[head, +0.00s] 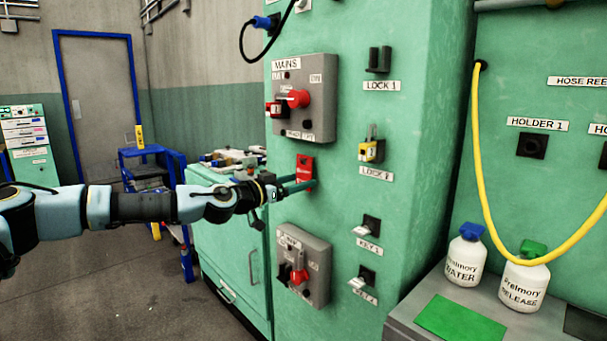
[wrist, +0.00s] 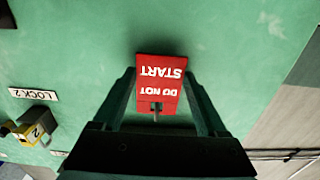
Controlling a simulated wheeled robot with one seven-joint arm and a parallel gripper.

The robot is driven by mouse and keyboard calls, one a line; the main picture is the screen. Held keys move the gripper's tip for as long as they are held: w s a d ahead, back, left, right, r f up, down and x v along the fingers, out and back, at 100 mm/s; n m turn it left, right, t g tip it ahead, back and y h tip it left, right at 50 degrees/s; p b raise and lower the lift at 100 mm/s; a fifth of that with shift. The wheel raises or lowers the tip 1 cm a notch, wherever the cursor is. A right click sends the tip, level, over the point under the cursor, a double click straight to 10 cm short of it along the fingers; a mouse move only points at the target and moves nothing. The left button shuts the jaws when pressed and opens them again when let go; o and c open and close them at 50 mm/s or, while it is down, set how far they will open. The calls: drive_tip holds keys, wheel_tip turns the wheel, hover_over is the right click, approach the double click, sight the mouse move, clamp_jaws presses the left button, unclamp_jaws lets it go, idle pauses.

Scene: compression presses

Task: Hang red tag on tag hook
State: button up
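The red tag (head: 305,166), with white lettering "DO NOT START", is upright against the green press cabinet under the MAINS box. In the wrist view the red tag (wrist: 160,84) appears upside down. My gripper (head: 312,182) reaches it from the left. In the wrist view the fingers of my gripper (wrist: 160,72) lie along the tag's two side edges and appear to touch both, so it looks shut on the tag. A small peg, likely the tag hook (wrist: 156,115), shows at the tag's hole end. I cannot tell whether it passes through the hole.
The MAINS box (head: 305,98) is above and a grey switch box (head: 302,264) below. LOCK 2's yellow padlock (head: 371,150) and the key hooks are to the right. A green cabinet (head: 228,230) stands left, under my arm. Two bottles (head: 524,277) stand on the right bench.

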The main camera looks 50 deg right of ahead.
sight(303, 176)
drive_tip(key=c, duration=0.4)
drive_tip(key=shift+c, duration=0.2)
drive_tip(key=shift+r, duration=0.6)
drive_tip(key=shift+a+b, duration=0.3)
drive_tip(key=shift+a, duration=0.45)
drive_tip(key=shift+w+a, duration=0.1)
drive_tip(key=shift+a, duration=0.6)
drive_tip(key=shift+a+b, duration=0.35)
drive_tip(key=shift+a, duration=0.35)
drive_tip(key=shift+a, duration=0.4)
drive_tip(key=shift+w+a+b, duration=0.2)
drive_tip(key=shift+a+b, duration=0.6)
drive_tip(key=shift+a, duration=1.65)
